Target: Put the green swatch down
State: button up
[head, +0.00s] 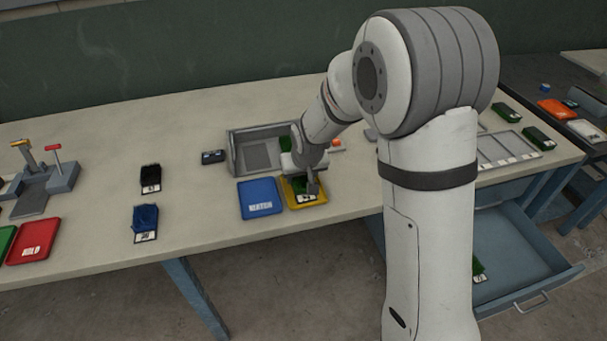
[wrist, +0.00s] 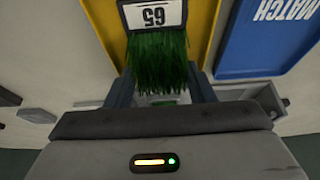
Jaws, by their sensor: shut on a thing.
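The green swatch (wrist: 158,55), with green grass-like fibres and a white number label, is between the fingers of my gripper (wrist: 160,92) in the wrist view. My gripper is shut on it. In the head view my gripper (head: 312,187) is low over the yellow tray (head: 318,204), and the swatch (head: 304,196) shows partly behind the fingers, within the tray's outline. The yellow tray (wrist: 100,18) also lies behind the swatch in the wrist view. I cannot tell whether the swatch touches the tray floor.
A blue tray marked MATCH (head: 259,199) lies just left of the yellow one. A grey open box (head: 234,156) stands behind them. Dark (head: 150,177) and blue (head: 146,220) swatches and a red tray (head: 34,241) lie further left. Bare tabletop lies between.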

aim_at(306, 196)
jog(key=shift+f, duration=0.2)
jog(key=o, duration=0.8)
jog(key=shift+c, duration=0.2)
jog(key=shift+r, duration=0.15)
jog(key=shift+r, duration=0.25)
jog(key=v, duration=1.2)
jog(key=s+d+r+m+g, duration=0.1)
jog(key=s+d, duration=0.6)
jog(key=s, duration=0.3)
jog(key=s+d+r+m+h, duration=0.1)
jog(key=s+d+m, duration=0.1)
jog(key=s+d, duration=0.6)
jog(key=s, duration=0.3)
jog(key=shift+s+d+r+g, duration=0.15)
jog(key=shift+s+d+g, duration=0.15)
jog(key=shift+g, duration=0.1)
